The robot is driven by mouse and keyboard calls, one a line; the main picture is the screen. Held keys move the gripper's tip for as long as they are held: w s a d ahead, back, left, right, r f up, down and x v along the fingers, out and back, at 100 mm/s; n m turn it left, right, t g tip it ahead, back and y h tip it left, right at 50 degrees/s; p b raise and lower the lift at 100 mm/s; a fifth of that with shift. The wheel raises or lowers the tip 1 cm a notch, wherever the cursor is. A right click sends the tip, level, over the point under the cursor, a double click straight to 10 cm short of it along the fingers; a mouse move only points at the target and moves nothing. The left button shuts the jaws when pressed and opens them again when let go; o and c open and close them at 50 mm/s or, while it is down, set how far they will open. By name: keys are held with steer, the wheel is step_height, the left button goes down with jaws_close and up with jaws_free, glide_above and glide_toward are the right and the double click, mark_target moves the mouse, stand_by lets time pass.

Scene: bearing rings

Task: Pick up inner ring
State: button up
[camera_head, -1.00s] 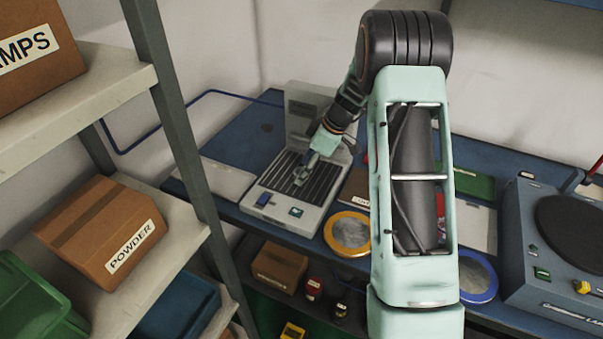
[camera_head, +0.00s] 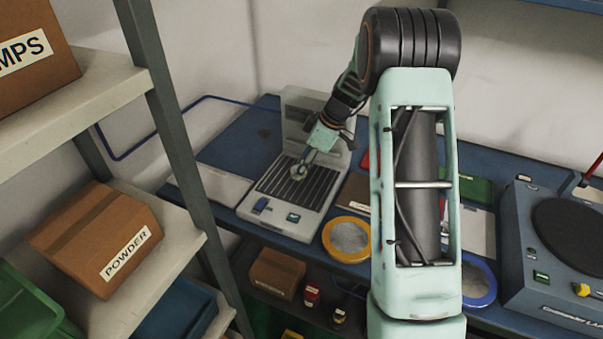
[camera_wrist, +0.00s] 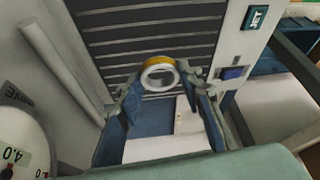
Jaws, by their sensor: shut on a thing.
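The inner ring (camera_wrist: 160,74) is a small band, gold on its upper outer side and pale around its opening. In the wrist view it sits between the two fingertips of my gripper (camera_wrist: 160,80), which is shut on it. In the head view my gripper (camera_head: 302,164) is above the dark slatted bed of a grey machine (camera_head: 290,224), with the ring (camera_head: 297,173) small and pale at the tips. The slatted bed also shows behind the ring in the wrist view (camera_wrist: 140,38). The exact gap between ring and bed is hard to tell.
The machine stands on a blue bench (camera_head: 252,137). A yellow-rimmed round dish (camera_head: 327,239) and a blue-rimmed one (camera_head: 489,291) lie to its right. A large grey-blue machine (camera_head: 518,262) is farther right. A shelf post (camera_head: 170,120) and boxes are at the left.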

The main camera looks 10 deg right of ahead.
steer(key=s+d+r+b, duration=0.1)
steer(key=s+r, duration=0.9)
steer(key=s, duration=0.4)
steer(key=shift+d+b, duration=0.3)
steer(key=shift+b, duration=0.1)
